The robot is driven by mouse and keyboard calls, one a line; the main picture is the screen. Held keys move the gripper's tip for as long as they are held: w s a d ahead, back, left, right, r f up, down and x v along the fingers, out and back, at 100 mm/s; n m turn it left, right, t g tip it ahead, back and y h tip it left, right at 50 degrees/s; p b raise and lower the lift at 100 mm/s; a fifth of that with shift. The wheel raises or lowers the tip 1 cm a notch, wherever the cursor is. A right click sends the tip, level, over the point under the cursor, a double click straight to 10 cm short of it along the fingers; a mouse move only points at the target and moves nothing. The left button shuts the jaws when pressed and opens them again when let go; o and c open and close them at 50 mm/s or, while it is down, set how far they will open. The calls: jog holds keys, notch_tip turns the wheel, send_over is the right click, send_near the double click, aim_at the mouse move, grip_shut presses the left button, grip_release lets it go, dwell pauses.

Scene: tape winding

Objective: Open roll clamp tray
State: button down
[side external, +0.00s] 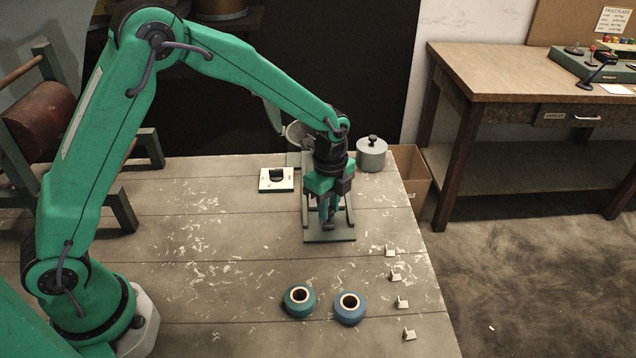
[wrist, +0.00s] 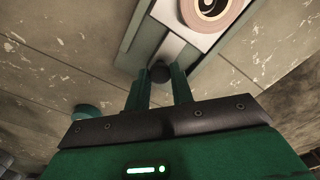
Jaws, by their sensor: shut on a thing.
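The clamp tray (side external: 340,238) is a dark green frame with a base plate, right of the table's middle in the side view. My gripper (side external: 328,218) points down over its front end. In the wrist view the tray (wrist: 133,45) runs up and away, with a pale strip and a pinkish tape roll (wrist: 210,12) on a white plate. A dark round knob (wrist: 160,72) sits at the tray's near end. My gripper (wrist: 162,84) is shut on this knob, its green fingers on either side. My arm hides part of the tray in the side view.
A teal roll (side external: 299,301) and a blue roll (side external: 349,308) lie at the table's front. Several small pale brackets (side external: 401,303) line the right edge. A lidded grey pot (side external: 371,155) and a white block (side external: 277,180) stand behind. The table's left middle is clear.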

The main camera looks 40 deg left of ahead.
jog(key=shift+s+d, duration=0.85)
jog(key=shift+d, duration=0.05)
jog(key=c, duration=1.2)
grip_release()
notch_tip(320, 180, up, 8)
